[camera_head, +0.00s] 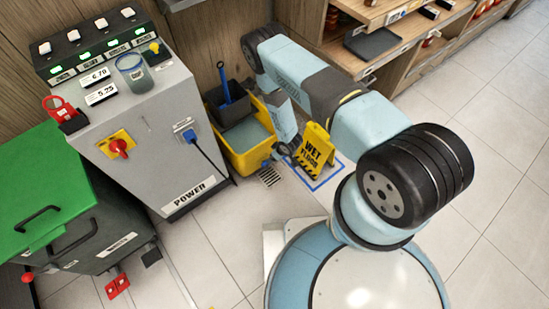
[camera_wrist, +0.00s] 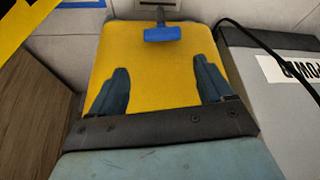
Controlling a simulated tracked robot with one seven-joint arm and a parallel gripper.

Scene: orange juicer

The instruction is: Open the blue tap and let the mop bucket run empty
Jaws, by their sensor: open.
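The yellow mop bucket (camera_head: 236,156) stands on the floor beside the grey power cabinet, with greyish water (camera_head: 244,136) in it. Its yellow wall (camera_wrist: 145,70) fills the middle of the wrist view. The blue tap (camera_wrist: 162,34) shows there as a bar lying crosswise on a dark stem, ahead of my fingertips. In the head view I cannot make the tap out clearly near my gripper (camera_head: 273,158). My gripper (camera_wrist: 161,64) is open, with one dark finger on each side and nothing between them. The tap is beyond the fingertips and apart from them.
A yellow wet floor sign (camera_head: 314,150) stands right of my gripper inside a blue floor outline (camera_head: 322,184). A floor drain (camera_head: 269,177) lies below the bucket's front. The grey cabinet (camera_head: 175,165) with a dark cable (camera_head: 212,160) is close on the left.

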